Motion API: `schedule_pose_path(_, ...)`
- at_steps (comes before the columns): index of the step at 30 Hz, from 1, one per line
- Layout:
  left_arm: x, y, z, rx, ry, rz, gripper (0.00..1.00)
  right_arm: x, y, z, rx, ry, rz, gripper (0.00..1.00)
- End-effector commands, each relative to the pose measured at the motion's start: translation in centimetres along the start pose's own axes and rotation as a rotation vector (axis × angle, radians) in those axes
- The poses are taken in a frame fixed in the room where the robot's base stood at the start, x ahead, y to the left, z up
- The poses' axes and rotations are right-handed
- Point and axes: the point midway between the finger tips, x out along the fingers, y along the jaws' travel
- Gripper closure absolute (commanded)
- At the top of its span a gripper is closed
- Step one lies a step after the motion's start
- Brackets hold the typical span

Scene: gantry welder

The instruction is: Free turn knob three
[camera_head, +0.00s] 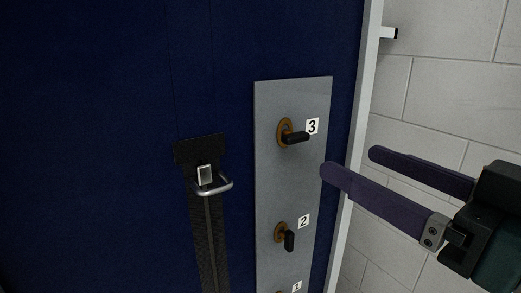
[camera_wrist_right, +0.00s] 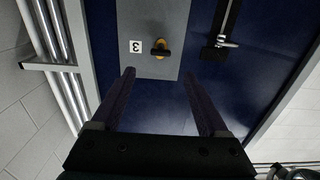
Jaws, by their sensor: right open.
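Knob three (camera_head: 292,135) is a black turn handle on an orange-brown round base, beside a white label "3" (camera_head: 312,126) near the top of a grey plate (camera_head: 268,185). Its handle points sideways to the right in the head view. In the right wrist view the knob (camera_wrist_right: 160,49) lies ahead, beyond the fingertips. My right gripper (camera_head: 347,161) has long purple fingers and is open and empty, to the right of and a little below the knob, apart from it. It also shows in the right wrist view (camera_wrist_right: 160,76). My left gripper is not in view.
Knob two (camera_head: 285,237) sits lower on the plate with its handle pointing down; label 1 (camera_head: 297,286) is at the bottom edge. A black strap with a metal loop handle (camera_head: 214,187) is left of the plate. A blue panel (camera_head: 95,140) surrounds them, and a brick wall (camera_head: 450,75) stands right.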

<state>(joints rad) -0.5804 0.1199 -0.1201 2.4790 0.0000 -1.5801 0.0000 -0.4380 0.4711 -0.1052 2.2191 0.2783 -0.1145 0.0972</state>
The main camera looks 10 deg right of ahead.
Motion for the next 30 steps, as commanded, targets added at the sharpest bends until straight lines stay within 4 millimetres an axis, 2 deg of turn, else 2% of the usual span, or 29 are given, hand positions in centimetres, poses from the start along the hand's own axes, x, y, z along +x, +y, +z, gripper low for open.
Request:
schedule_pose_path(2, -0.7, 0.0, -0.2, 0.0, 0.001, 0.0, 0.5, 1.2, 0.0, -0.5, 0.0, 0.003, 0.0, 0.22)
schedule_pose_path(9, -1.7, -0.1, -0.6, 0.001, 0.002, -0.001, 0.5, 5.5, 0.0, -0.4, 0.0, 0.0, 0.0, 0.22)
schedule_pose_path(15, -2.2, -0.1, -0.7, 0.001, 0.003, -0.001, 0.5, 7.9, -0.1, -0.2, -0.001, -0.001, 0.0, 0.22)
schedule_pose_path(20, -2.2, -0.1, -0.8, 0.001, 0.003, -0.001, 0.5, 8.7, -0.1, -0.1, -0.001, -0.003, -0.001, 0.22)
schedule_pose_path(27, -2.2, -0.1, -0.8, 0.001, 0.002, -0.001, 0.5, 8.7, -0.1, 0.0, -0.001, -0.003, -0.001, 0.22)
schedule_pose_path(30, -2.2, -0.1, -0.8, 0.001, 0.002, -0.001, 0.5, 8.7, -0.1, 0.0, -0.001, -0.003, -0.001, 0.33)
